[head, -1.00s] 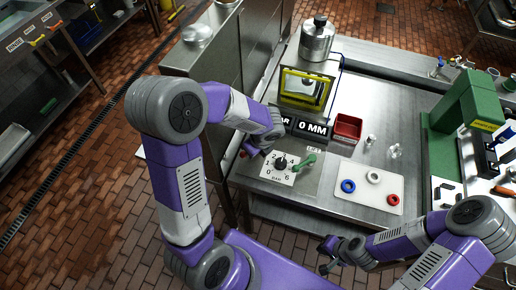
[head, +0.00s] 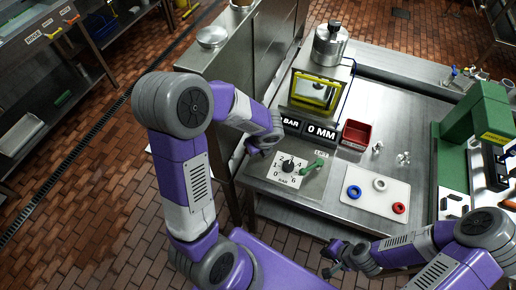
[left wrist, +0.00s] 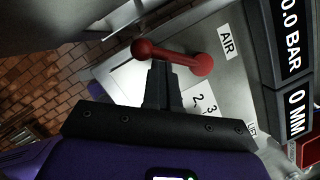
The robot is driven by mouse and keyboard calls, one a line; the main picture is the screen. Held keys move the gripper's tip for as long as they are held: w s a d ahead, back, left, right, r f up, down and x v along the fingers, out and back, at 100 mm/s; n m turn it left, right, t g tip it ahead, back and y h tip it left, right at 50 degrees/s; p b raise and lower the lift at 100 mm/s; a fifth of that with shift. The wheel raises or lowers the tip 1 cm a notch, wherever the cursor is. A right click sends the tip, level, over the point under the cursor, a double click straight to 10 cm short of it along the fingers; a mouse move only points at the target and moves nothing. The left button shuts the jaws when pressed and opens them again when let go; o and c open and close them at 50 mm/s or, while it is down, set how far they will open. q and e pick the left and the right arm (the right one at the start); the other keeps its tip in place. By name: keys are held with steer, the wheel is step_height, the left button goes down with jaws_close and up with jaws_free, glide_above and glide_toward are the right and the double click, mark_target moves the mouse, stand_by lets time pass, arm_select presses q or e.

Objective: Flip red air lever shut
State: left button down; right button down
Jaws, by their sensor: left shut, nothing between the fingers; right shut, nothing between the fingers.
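The red air lever (left wrist: 172,55) shows in the left wrist view, beside the white AIR label (left wrist: 226,42). It is a red bar with a round knob at its left end and a thicker end at its right. My left gripper (left wrist: 160,72) is shut and empty, with its fingertips right at the middle of the bar; I cannot tell whether they touch. In the head view my left gripper (head: 253,151) is at the bench's left edge and hides the lever. My right gripper (head: 332,262) is shut and empty in front of the bench.
A numbered dial (head: 288,166) and a green lever (head: 314,166) are right of my left gripper. Behind them stand BAR and MM displays (head: 318,131) and a yellow-framed box (head: 313,91). A red bin (head: 356,133) and a white board (head: 376,208) with coloured rings lie farther right.

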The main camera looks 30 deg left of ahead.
mark_target(264, 169)
arm_select(q)
steer(key=shift+s+d, duration=0.25)
steer(key=shift+d, duration=0.2)
steer(key=d, duration=0.1)
steer(key=s+d, duration=0.1)
steer(key=shift+s+d+r, duration=0.25)
steer(key=shift+d+r, duration=0.15)
steer(key=p+v, duration=0.2)
steer(key=v, duration=0.8)
steer(key=shift+a, duration=0.2)
